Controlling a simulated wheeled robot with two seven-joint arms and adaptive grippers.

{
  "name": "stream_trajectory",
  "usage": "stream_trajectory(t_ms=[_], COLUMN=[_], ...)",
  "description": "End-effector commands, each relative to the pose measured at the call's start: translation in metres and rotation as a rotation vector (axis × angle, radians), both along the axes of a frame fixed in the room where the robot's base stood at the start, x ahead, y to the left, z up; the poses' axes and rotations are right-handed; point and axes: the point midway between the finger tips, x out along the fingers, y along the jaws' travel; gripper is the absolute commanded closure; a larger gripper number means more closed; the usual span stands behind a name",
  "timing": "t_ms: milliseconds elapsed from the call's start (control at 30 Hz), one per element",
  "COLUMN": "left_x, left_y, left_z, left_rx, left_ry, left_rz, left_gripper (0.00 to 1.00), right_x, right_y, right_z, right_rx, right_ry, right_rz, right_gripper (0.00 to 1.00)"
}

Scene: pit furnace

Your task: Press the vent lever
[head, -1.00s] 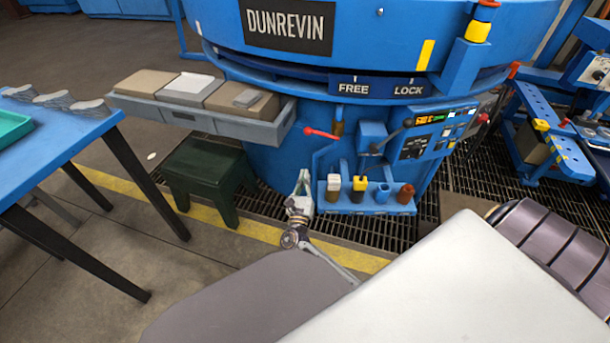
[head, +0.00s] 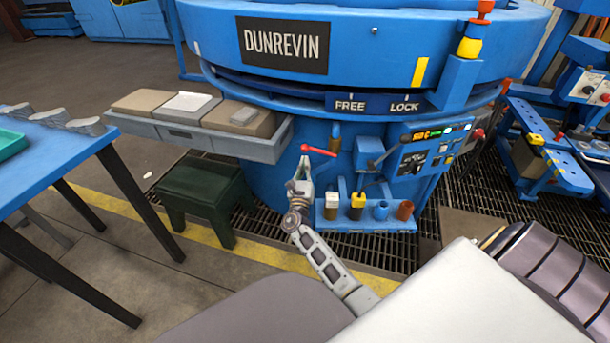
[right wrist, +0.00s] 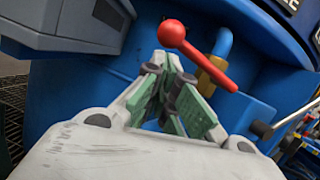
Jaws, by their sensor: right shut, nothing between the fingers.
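The red lever (head: 318,151) with a ball end, which I take to be the vent lever, sticks out to the left from a brass fitting (head: 335,135) on the blue furnace body. In the right wrist view the red lever (right wrist: 197,55) slants down to the right from its ball, just beyond my fingertips. My right gripper (head: 303,167) is shut and empty, just below the lever's ball end in the head view. It also shows in the right wrist view (right wrist: 168,68), fingers together below the lever. A gap seems to show between them; contact is not visible. My left gripper is out of view.
A grey tray of blocks (head: 180,138) juts from the furnace at left, above a green stool (head: 205,185). A black-knobbed lever (head: 385,156) and control panel (head: 425,150) are further right.

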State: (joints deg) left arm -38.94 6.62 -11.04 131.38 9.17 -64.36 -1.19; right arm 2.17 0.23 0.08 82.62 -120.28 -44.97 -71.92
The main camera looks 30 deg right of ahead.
Motion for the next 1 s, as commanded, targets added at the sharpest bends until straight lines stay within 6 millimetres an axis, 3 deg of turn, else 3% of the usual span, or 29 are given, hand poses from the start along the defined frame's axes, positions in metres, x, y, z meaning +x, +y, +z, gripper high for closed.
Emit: stream_trajectory(t_ms=[1000], left_x=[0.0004], left_y=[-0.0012], left_z=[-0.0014], left_rx=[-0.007], left_ry=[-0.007], left_rz=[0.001], left_gripper=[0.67], right_x=[0.0035], right_y=[-0.0006], right_z=[0.0117], right_rx=[0.043], right_ry=[-0.039], right_rz=[0.0], right_gripper=[1.0])
